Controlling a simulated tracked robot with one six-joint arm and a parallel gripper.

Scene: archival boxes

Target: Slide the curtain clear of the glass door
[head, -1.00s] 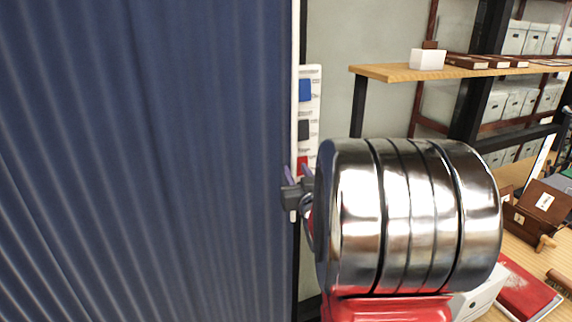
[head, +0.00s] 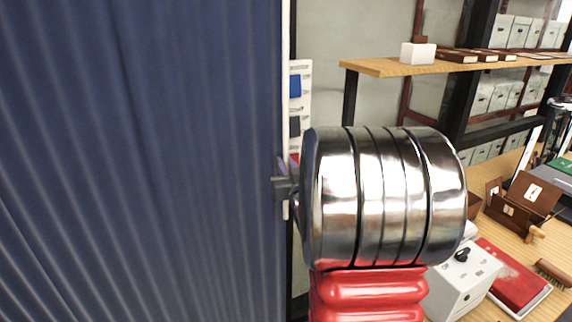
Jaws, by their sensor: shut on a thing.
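The dark blue pleated curtain (head: 140,160) fills the left half of the head view. Its right edge carries a pale upright strip (head: 285,80). My gripper (head: 283,188) is at this edge, shut on it around the middle of the picture's height. My own shiny metal wrist hides much of the gripper and what lies right behind it. I cannot make out the glass door; a pale grey surface (head: 330,65) shows just right of the curtain's edge.
A label card with coloured squares (head: 295,87) hangs beside the curtain edge. A wooden shelf (head: 385,68) carries a white box (head: 417,53). A desk at lower right holds a white device (head: 465,280), a red book (head: 510,272) and a brown wooden box (head: 522,200). Grey archive boxes stand behind.

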